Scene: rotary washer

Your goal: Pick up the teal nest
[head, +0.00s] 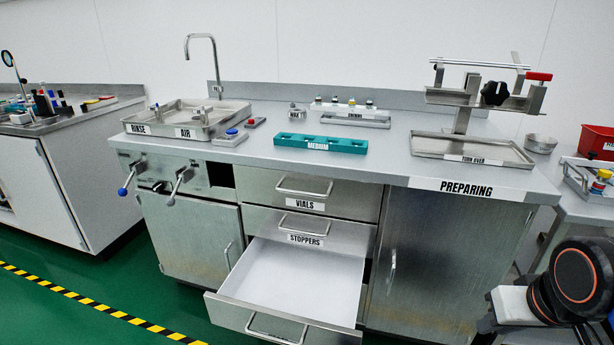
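The teal nest (345,146) is a long, low block with round holes along its top and a white label reading MEDIUM on its front. It lies flat on the steel counter, near the middle and a little back from the front edge. Its holes look empty, though they are small in this view. My gripper is not in view. Only a dark, orange-ringed joint of my arm shows at the lower right, well apart from the nest.
The RINSE and AIR basin (186,131) is left of the nest. The TURN OVER tray (474,156) and its clamp stand (466,110) are to the right. Bare counter (388,158) lies between nest and tray.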

